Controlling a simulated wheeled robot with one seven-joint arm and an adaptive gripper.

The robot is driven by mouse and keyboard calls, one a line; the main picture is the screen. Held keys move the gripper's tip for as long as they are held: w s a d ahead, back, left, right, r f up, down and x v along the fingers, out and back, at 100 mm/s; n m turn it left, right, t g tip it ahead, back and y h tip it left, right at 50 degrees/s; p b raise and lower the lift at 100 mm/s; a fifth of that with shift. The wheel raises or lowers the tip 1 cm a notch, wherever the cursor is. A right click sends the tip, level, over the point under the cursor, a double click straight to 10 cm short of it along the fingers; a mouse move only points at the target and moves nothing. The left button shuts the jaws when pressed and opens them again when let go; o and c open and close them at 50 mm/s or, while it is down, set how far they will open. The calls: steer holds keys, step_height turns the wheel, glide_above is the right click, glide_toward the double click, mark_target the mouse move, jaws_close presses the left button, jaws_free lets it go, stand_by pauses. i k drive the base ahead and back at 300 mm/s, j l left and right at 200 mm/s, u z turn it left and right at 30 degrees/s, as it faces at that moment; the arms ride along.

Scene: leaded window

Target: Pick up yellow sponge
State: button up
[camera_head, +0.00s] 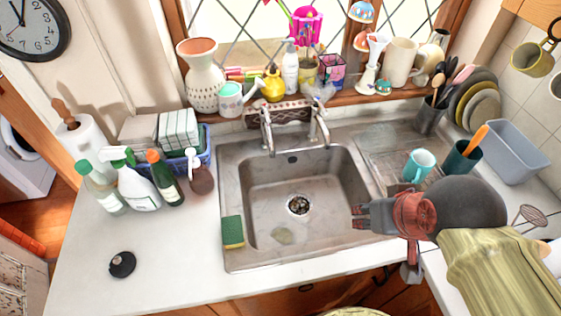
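The sponge (233,232), green on top with a yellow edge, lies at the left front rim of the metal sink (230,180). My gripper (357,217) is over the right front part of the sink, pointing left. It is well to the right of the sponge and apart from it. The fingers look small and close together, and I cannot tell whether they are open or shut. I see nothing held between them.
A tap (292,128) stands at the back of the sink. Spray and soap bottles (137,185) stand on the left counter, with a black round stopper (122,264) in front. A teal mug (418,166) is on the drainer.

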mark_target(233, 227)
steer(key=u, duration=1.3)
